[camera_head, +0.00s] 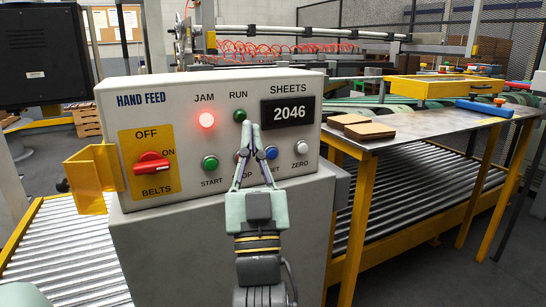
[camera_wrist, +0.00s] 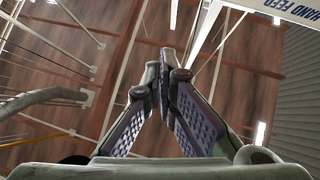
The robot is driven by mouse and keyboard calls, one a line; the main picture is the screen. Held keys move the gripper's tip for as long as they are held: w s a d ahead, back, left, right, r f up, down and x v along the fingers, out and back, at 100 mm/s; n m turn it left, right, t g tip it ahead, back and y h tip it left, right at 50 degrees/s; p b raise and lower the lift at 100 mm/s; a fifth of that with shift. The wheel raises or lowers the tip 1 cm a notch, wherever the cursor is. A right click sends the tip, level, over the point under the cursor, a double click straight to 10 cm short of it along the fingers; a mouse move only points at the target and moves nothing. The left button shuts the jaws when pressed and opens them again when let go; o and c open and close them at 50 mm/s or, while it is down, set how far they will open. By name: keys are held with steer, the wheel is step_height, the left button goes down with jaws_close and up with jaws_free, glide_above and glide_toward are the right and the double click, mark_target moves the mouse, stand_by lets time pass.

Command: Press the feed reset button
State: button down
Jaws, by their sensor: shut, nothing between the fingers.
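The grey HAND FEED control box (camera_head: 221,87) stands in front of me in the head view. Its lower row has a green START button (camera_head: 209,162), a red button (camera_head: 237,157) mostly behind my finger, a blue button (camera_head: 271,153) with a partly hidden label ending in "ET", and a white ZERO button (camera_head: 301,148). My gripper (camera_head: 250,127) is shut and empty in front of the box. Its fingertips point upward, above the blue button and left of the counter. The wrist view also shows the closed gripper (camera_wrist: 163,62); no button shows there.
The JAM lamp (camera_head: 206,120) glows red, and the display (camera_head: 288,112) reads 2046. A red belts switch (camera_head: 151,163) and a yellow bracket (camera_head: 94,177) are at the left. A table (camera_head: 400,130) with brown blanks (camera_head: 369,130) stands at the right, above rollers.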

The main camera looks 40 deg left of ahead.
mark_target(275, 158)
steer(key=w+d+f+m+t+h, duration=0.2)
steer(key=w+f+m+h, duration=0.4)
steer(key=w+f+h, duration=0.3)
steer(key=shift+w+d, duration=0.2)
steer(key=shift+w, duration=0.3)
steer(key=shift+f, duration=0.1)
steer(key=shift+w+a+b, duration=0.25)
steer(key=shift+w+a, duration=0.3)
steer(key=shift+a, duration=0.8)
steer(key=shift+w+a+b, duration=0.3)
steer(key=shift+w+a, duration=0.25)
steer(key=shift+a, duration=0.85)
steer(key=shift+w+a+b, duration=0.25)
steer(key=shift+w+a, duration=0.3)
steer(key=shift+a, duration=0.8)
steer(key=shift+a, duration=0.15)
steer(key=shift+w+a, duration=0.15)
steer(key=shift+a, duration=0.1)
steer(key=shift+w+a+b, duration=0.2)
steer(key=shift+a+b, duration=0.3)
steer(key=shift+s+d, duration=0.35)
steer(key=shift+d, duration=0.55)
